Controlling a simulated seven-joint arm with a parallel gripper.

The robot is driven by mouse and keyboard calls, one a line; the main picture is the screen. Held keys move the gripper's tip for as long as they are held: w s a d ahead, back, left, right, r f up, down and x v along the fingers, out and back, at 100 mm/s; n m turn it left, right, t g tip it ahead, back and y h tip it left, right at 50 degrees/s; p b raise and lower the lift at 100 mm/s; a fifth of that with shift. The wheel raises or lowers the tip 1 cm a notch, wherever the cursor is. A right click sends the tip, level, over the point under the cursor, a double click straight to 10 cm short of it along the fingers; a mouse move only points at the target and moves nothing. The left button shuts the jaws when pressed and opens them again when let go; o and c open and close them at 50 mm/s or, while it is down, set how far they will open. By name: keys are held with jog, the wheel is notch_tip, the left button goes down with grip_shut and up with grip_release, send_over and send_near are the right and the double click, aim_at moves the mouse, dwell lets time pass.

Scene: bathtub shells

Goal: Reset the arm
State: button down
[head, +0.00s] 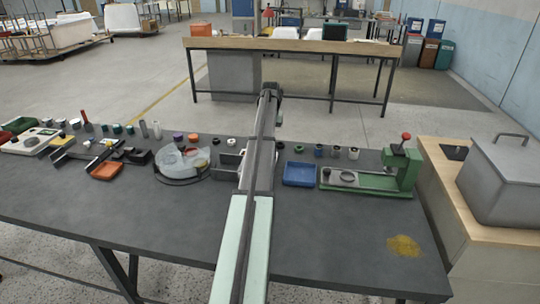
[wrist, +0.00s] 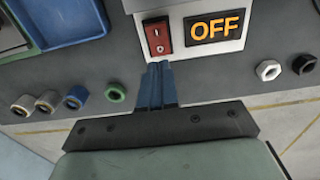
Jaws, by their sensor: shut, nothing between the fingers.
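My gripper (wrist: 157,68) shows in the wrist view with its two bluish fingers together and nothing between them. Its tips are just below a red rocker switch (wrist: 157,36) on the front of a pale box (wrist: 190,52). I cannot tell whether they touch the box. Beside the switch, a dark display (wrist: 215,27) reads "OFF" in orange letters. In the head view my arm stretches forward over the dark table, and the gripper's fingers cannot be made out there.
Several small nuts, including a green one (wrist: 116,93) and a white one (wrist: 268,70), lie near the gripper. The table's front is mostly clear.

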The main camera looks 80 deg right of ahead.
jog(key=shift+r, duration=0.5)
